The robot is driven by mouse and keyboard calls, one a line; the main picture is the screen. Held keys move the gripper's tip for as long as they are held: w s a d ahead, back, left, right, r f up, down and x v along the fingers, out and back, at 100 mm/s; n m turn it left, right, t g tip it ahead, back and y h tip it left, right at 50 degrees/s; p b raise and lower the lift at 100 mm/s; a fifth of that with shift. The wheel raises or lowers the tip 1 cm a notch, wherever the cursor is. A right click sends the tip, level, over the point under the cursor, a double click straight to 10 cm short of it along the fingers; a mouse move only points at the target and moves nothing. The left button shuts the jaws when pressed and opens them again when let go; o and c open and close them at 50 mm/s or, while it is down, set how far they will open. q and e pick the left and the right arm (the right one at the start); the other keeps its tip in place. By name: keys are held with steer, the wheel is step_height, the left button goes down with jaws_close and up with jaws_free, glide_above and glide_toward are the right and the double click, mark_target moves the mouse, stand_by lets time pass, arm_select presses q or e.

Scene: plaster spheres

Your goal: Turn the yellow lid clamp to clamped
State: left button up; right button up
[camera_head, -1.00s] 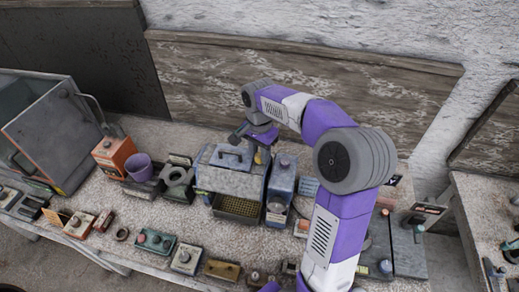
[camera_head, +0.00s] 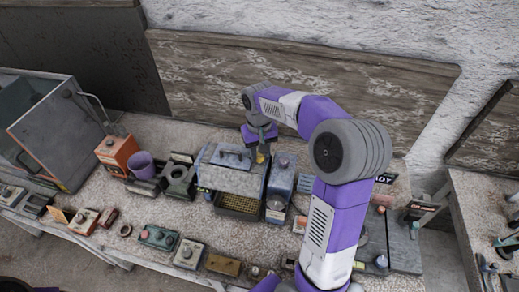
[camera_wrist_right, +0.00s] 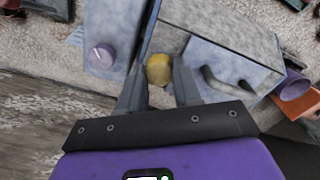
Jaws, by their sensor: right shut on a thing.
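The yellow lid clamp (camera_wrist_right: 158,68) is a small rounded yellow piece beside the grey lidded box (camera_wrist_right: 232,62). In the head view the clamp (camera_head: 260,157) shows at the right end of the box (camera_head: 230,179), which has a handle on top. My right gripper (camera_wrist_right: 160,82) is shut on the clamp, with one finger on each side of it. In the head view my right gripper (camera_head: 258,148) points down over the box's right end, and its fingertips are hard to make out. My left gripper is not in view.
A blue-grey unit with a round knob (camera_head: 280,183) stands just right of the box. A purple cup (camera_head: 141,166) and an orange box (camera_head: 117,152) stand to the left. Several small devices line the bench front. A wooden board (camera_head: 300,85) rises behind.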

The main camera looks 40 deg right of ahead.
steer(key=shift+r+n, duration=0.1)
steer(key=shift+n, duration=1.1)
steer(key=shift+w+n, duration=0.1)
steer(key=shift+n, duration=0.2)
steer(key=o, duration=1)
steer(key=shift+o, duration=0.2)
step_height(320, 180, up, 8)
steer(key=shift+f+p, duration=0.25)
steer(key=shift+p, duration=0.1)
